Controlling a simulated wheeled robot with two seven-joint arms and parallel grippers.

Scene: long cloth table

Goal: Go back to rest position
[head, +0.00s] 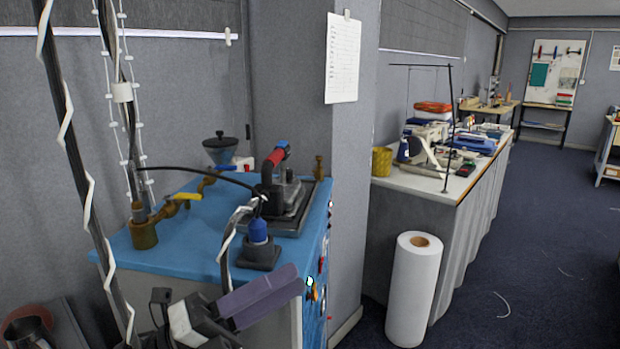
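My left gripper (264,296) shows at the lower middle of the head view, in front of the blue-topped ironing station. Its two purple-grey fingers point right and slightly up and lie against each other, with nothing seen between them. My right gripper is not in the view. The long cloth table (415,183) stands to the right, beyond the grey pillar, well apart from my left gripper.
The blue-topped station (190,245) holds an iron (277,185) with a red handle and brass valves. A white roll (413,290) stands on the floor before the long table. Dark floor (540,260) at the right is mostly clear. Cables hang at the left.

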